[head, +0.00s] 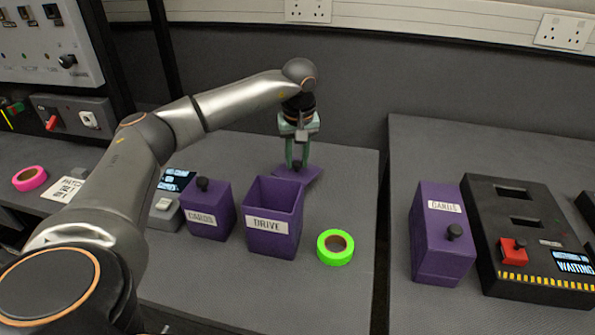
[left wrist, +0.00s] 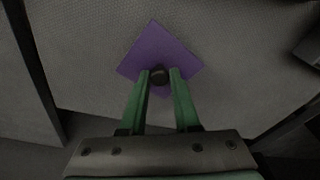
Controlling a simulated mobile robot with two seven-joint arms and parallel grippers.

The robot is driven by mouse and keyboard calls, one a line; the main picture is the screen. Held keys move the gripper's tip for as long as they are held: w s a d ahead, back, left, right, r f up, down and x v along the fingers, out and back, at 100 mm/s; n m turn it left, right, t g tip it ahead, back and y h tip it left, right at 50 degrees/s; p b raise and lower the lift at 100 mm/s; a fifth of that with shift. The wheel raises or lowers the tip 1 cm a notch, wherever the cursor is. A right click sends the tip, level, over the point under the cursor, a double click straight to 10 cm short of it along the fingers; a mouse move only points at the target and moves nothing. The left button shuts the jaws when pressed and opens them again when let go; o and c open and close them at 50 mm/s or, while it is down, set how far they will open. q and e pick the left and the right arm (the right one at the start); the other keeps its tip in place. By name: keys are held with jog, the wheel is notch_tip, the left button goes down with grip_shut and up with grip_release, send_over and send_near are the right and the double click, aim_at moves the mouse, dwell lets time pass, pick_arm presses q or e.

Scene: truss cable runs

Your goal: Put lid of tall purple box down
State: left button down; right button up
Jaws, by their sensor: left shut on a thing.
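My left gripper (head: 297,163) is shut on the lid's dark knob. In the left wrist view the lid (left wrist: 160,48) shows as a square turned like a diamond, with the knob (left wrist: 159,76) between the green fingers of my left gripper (left wrist: 160,80). My right gripper is not in view.
A purple "CARDS" box (head: 207,212) with a knob stands left of the open box. A green tape roll (head: 335,247) lies to its right. A gap separates the right table, which holds another purple box (head: 442,235) and a black device (head: 520,230). Table around the lid is clear.

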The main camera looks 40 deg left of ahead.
aim_at(297, 163)
pick_arm(q)
notch_tip(297, 163, down, 3)
jog(key=shift+r, duration=0.15)
jog(key=shift+f, duration=0.35)
jog(key=shift+f, duration=0.15)
jog(key=c, duration=0.6)
grip_release()
jog(key=shift+c, duration=0.2)
notch_tip(297, 163, up, 12)
jog(key=s+d+p, duration=0.1)
jog(key=shift+d, duration=0.2)
